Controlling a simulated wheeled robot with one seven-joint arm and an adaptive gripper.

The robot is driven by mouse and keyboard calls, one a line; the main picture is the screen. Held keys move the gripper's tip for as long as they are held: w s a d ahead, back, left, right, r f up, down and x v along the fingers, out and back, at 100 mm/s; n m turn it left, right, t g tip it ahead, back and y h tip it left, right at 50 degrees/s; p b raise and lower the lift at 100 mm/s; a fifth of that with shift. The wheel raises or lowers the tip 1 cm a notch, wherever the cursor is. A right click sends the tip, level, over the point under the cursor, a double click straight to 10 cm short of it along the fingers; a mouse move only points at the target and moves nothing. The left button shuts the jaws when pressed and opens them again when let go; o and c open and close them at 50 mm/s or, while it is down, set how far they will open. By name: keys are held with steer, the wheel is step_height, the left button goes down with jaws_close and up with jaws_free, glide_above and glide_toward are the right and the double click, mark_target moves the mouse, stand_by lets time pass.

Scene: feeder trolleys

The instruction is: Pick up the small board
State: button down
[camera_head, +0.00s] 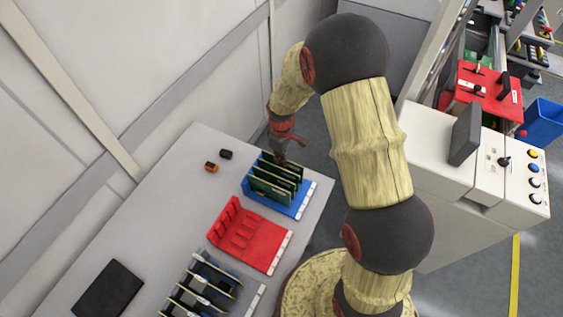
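Several upright green boards (272,188) stand in a blue rack (290,209) near the table's far right edge. Which of them is the small board I cannot tell at this size. More upright boards with dark and pale parts (205,288) stand in another rack at the bottom of the picture. My gripper (280,158) points down at the far end of the blue rack, at or just above the tops of the green boards. Its fingertips are small and dark against the boards. I cannot tell whether they touch or hold a board.
An empty-looking red rack (262,249) sits between the two filled racks on the grey table (150,210). A black flat object (108,288) lies at the lower left. Two small blocks, orange (211,166) and black (225,154), lie near the back. A white control cabinet (425,145) stands right.

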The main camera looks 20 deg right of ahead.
step_height(320, 180, up, 18)
steer(key=p, duration=0.2)
stand_by(0.4)
steer(key=shift+r, duration=0.2)
